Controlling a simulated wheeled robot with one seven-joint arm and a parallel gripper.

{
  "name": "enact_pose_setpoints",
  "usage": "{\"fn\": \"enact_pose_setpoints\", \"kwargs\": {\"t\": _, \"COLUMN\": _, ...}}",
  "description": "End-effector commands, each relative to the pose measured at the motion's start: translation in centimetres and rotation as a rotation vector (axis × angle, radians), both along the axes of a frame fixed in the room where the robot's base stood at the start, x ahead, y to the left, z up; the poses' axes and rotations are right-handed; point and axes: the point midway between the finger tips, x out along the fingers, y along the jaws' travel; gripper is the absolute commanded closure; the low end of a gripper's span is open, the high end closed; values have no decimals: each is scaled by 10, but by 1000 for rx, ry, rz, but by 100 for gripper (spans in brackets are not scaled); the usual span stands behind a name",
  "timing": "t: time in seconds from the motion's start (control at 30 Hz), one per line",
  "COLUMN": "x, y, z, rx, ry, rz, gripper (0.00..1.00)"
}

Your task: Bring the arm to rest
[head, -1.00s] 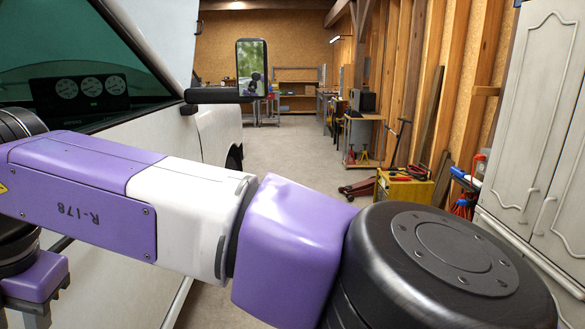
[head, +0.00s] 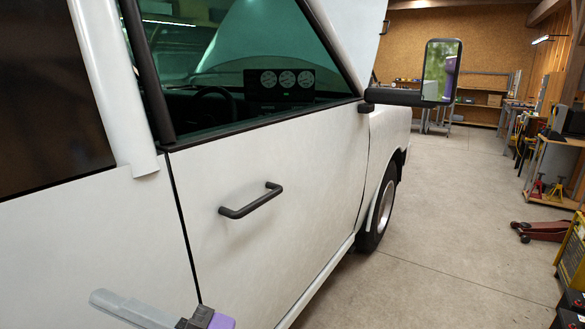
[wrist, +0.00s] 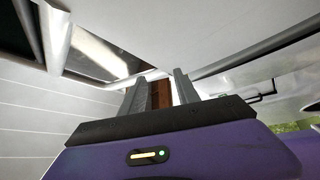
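My gripper shows in the wrist view (wrist: 160,88) with its two grey fingers apart. A narrow brown patch shows between them; I take it for background and see nothing held. In the head view a grey finger, a dark mount and a bit of purple of my gripper (head: 150,312) show at the bottom edge. They are low in front of the white pickup's door (head: 290,205). I cannot tell how far they are from the door. Most of my arm is out of the head view.
The pickup fills the left and middle. Its black door handle (head: 250,200) and side mirror (head: 440,72) stick out. Clear concrete floor (head: 465,190) lies to the right. A red floor jack (head: 541,231) and a yellow cabinet (head: 572,250) stand at the right.

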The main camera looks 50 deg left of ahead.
Motion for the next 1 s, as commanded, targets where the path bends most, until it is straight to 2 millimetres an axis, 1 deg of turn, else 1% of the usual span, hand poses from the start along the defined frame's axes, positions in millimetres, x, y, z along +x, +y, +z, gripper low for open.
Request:
{"fn": "enact_pose_setpoints", "kwargs": {"t": 0.03, "x": 10, "y": -10, "z": 3, "rx": 37, "ry": 77, "rz": -41, "gripper": 62}}
{"fn": "enact_pose_setpoints", "kwargs": {"t": 0.1, "x": 26, "y": -25, "z": 8, "rx": 87, "ry": 171, "rz": -103, "gripper": 62}}
{"fn": "enact_pose_setpoints", "kwargs": {"t": 0.23, "x": 59, "y": -56, "z": 9, "rx": 169, "ry": 342, "rz": -233, "gripper": 62}}
{"fn": "enact_pose_setpoints", "kwargs": {"t": 0.37, "x": 93, "y": -94, "z": 1, "rx": 234, "ry": 503, "rz": -380, "gripper": 62}}
{"fn": "enact_pose_setpoints", "kwargs": {"t": 0.4, "x": 104, "y": -106, "z": -4, "rx": 250, "ry": 551, "rz": -428, "gripper": 62}}
{"fn": "enact_pose_setpoints", "kwargs": {"t": 0.47, "x": 118, "y": -126, "z": -13, "rx": 271, "ry": 620, "rz": -500, "gripper": 62}}
{"fn": "enact_pose_setpoints", "kwargs": {"t": 0.5, "x": 127, "y": -140, "z": -19, "rx": 284, "ry": 663, "rz": -551, "gripper": 62}}
{"fn": "enact_pose_setpoints", "kwargs": {"t": 0.57, "x": 139, "y": -161, "z": -31, "rx": 299, "ry": 729, "rz": -628, "gripper": 62}}
{"fn": "enact_pose_setpoints", "kwargs": {"t": 0.6, "x": 146, "y": -176, "z": -39, "rx": 305, "ry": 773, "rz": -679, "gripper": 62}}
{"fn": "enact_pose_setpoints", "kwargs": {"t": 0.67, "x": 155, "y": -199, "z": -53, "rx": 313, "ry": 835, "rz": -758, "gripper": 62}}
{"fn": "enact_pose_setpoints", "kwargs": {"t": 0.73, "x": 163, "y": -226, "z": -71, "rx": 317, "ry": 903, "rz": -853, "gripper": 62}}
{"fn": "enact_pose_setpoints", "kwargs": {"t": 0.87, "x": 170, "y": -278, "z": -105, "rx": 307, "ry": 1022, "rz": -1027, "gripper": 62}}
{"fn": "enact_pose_setpoints", "kwargs": {"t": 0.9, "x": 170, "y": -295, "z": -116, "rx": 301, "ry": 1056, "rz": -1080, "gripper": 62}}
{"fn": "enact_pose_setpoints", "kwargs": {"t": 0.97, "x": 168, "y": -319, "z": -132, "rx": 287, "ry": 1106, "rz": -1160, "gripper": 62}}
{"fn": "enact_pose_setpoints", "kwargs": {"t": 1.0, "x": 165, "y": -335, "z": -143, "rx": 275, "ry": 1138, "rz": -1215, "gripper": 62}}
